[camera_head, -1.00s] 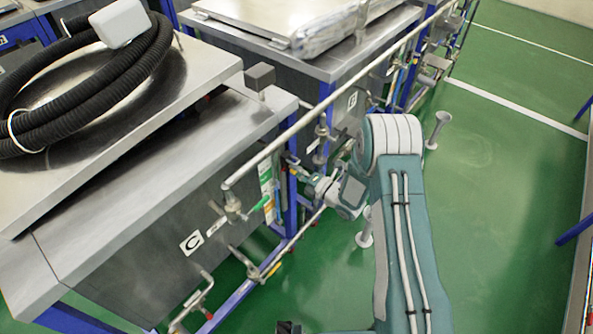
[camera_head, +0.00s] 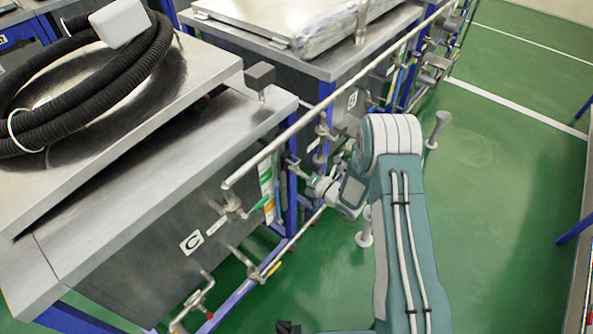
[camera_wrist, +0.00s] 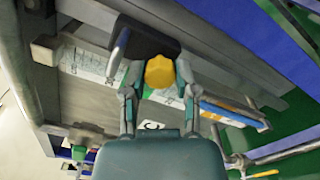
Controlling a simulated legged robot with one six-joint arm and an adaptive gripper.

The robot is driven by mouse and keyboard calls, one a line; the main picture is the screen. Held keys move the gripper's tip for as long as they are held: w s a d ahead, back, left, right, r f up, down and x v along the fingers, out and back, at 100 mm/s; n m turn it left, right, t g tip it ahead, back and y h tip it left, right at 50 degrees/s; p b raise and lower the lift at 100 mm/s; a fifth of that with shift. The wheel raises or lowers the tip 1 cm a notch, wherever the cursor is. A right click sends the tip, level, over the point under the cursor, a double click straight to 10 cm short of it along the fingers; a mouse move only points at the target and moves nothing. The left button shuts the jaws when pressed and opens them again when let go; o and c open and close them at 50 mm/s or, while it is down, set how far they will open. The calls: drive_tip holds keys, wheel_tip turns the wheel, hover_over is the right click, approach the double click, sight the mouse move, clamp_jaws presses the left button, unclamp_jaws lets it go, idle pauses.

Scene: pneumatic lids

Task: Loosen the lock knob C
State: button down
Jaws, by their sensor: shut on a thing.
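My gripper (camera_wrist: 158,84) reaches up from the bottom of the wrist view. Its two fingers are closed on either side of a yellow knob (camera_wrist: 160,71), taken as lock knob C. A dark curved part sits right behind the knob. A label with the letter C (camera_wrist: 152,125) shows between the fingers. In the head view, my gripper (camera_head: 294,165) is at the right end of the tank marked C (camera_head: 150,262), beside its blue frame. The knob cannot be made out there.
A long metal rail (camera_head: 300,118) runs above my gripper. Pipes and valves, one with a green handle (camera_head: 265,203), line the front of the tank. A black hose (camera_head: 120,90) lies on the lid. Open green floor (camera_head: 490,200) is on the right.

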drive_tip(key=shift+s+a, duration=0.1)
drive_tip(key=shift+s, duration=0.05)
drive_tip(key=shift+c, duration=2)
unclamp_jaws()
drive_tip(key=v, duration=1.1)
drive_tip(key=shift+s+d, duration=0.25)
drive_tip(key=shift+d, duration=0.1)
drive_tip(key=shift+f, duration=0.1)
